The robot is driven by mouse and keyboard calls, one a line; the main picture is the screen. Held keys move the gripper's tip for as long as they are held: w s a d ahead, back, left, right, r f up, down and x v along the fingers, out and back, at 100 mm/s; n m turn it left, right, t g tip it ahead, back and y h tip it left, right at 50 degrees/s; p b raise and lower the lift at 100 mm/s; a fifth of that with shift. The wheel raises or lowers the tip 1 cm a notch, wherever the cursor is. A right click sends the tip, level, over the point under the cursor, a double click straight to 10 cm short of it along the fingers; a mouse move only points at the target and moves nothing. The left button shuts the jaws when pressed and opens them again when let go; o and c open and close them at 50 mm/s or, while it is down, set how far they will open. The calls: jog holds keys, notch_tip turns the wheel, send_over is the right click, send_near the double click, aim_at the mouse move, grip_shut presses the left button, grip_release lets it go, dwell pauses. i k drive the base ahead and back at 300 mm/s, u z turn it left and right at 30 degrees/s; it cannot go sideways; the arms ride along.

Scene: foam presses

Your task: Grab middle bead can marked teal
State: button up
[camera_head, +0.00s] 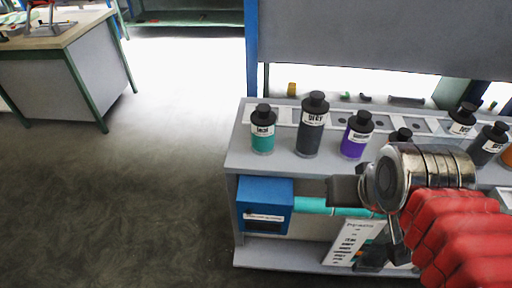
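A can with a black cap, white label and teal lower body (263,142) stands upright at the left end of the grey bench top. A second can with a teal band (462,128) stands at the right, partly behind a dark can (488,145). Between them stand a taller dark grey can (312,130), a purple can (355,142) and a black-capped can (401,135) mostly hidden by my arm. The label words are too small to read surely. My gripper (360,224) is in front of the bench, below the top and right of the left teal can. Its fingers are apart, with nothing seen between them.
An orange can (507,156) is at the right edge. Open floor lies left, before another workbench (70,80).

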aim_at(263, 120)
jog(key=u, duration=0.5)
jog(key=k, duration=1.1)
jog(key=u, duration=0.75)
jog(key=i, duration=1.6)
jog(key=z, duration=0.15)
